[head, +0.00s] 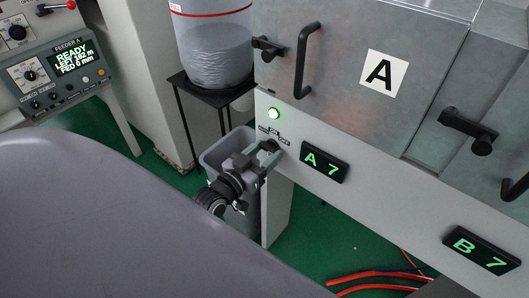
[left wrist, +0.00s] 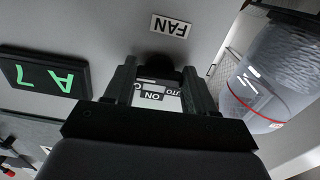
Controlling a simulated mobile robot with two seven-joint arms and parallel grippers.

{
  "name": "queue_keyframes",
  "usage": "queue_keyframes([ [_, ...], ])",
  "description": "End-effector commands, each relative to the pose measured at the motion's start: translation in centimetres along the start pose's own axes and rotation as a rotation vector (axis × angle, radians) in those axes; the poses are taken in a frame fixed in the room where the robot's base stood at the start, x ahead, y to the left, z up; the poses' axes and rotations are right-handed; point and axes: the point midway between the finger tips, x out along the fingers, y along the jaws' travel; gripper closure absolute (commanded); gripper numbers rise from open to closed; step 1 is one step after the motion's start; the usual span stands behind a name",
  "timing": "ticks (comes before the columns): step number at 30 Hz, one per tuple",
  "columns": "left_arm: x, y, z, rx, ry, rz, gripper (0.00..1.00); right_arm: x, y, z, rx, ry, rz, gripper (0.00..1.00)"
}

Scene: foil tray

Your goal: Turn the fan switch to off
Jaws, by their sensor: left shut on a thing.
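The fan switch sits on the pale lower panel of the machine; in the left wrist view its dark knob (left wrist: 158,68) shows between my fingers, partly hidden by them. White labels reading ON and part of AUTO (left wrist: 155,92) lie beside the knob, and a FAN label (left wrist: 171,25) is near it. The picture there is upside down. My left gripper (head: 268,152) is at the panel below the lit green lamp (head: 274,114), shut on the knob. Which label the knob points to, I cannot tell. My right gripper is not in view.
Display A 7 (head: 325,164) is just right of my gripper. A grey bin (head: 213,157) stands behind my left wrist. A black handle (head: 304,60) is above, on door A. A stand (head: 187,88) holds a clear container. Red hoses (head: 370,280) lie on the green floor.

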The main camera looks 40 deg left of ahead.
Motion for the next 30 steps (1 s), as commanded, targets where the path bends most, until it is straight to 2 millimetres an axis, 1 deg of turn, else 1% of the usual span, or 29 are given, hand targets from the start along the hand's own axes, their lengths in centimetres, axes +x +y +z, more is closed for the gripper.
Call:
queue_keyframes([
  [5,0.0,0.1,-0.1,-0.1,0.0,0.0,0.75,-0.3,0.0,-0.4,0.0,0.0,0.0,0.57],
  [21,0.0,0.3,0.0,-0.542,-0.003,0.0,0.75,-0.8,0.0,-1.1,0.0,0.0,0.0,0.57],
  [30,0.0,0.3,0.0,-0.699,-0.002,0.0,0.75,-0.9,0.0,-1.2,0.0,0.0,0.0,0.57],
])
